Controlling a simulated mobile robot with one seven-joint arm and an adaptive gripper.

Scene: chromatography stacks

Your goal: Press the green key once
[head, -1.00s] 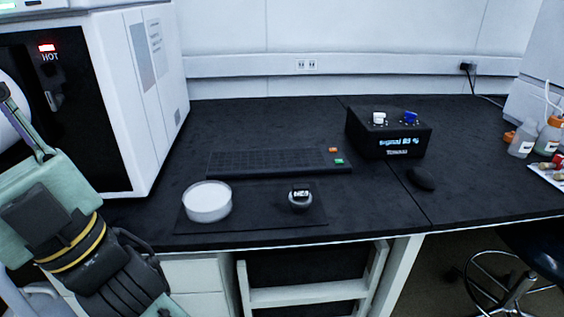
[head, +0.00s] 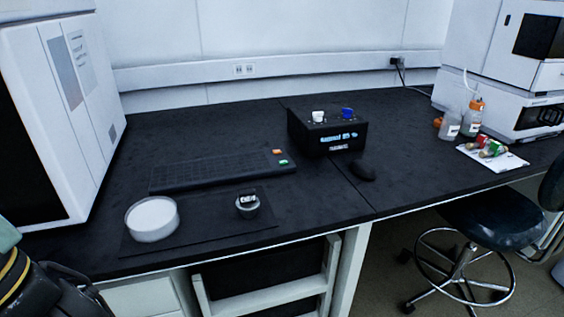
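The green key (head: 283,162) is a small bright key at the right end of the black keyboard (head: 205,174), which lies flat on the dark bench. An orange key (head: 278,152) sits just behind it. Nothing touches the green key. My gripper is out of view; only part of my arm shows at the lower left edge, well left of the keyboard.
A white round dish (head: 152,219) and a small dark round item (head: 247,205) stand on a black mat (head: 200,232) in front of the keyboard. A black box (head: 327,133) with knobs and a mouse (head: 362,172) are to the right. A stool (head: 490,222) stands at right.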

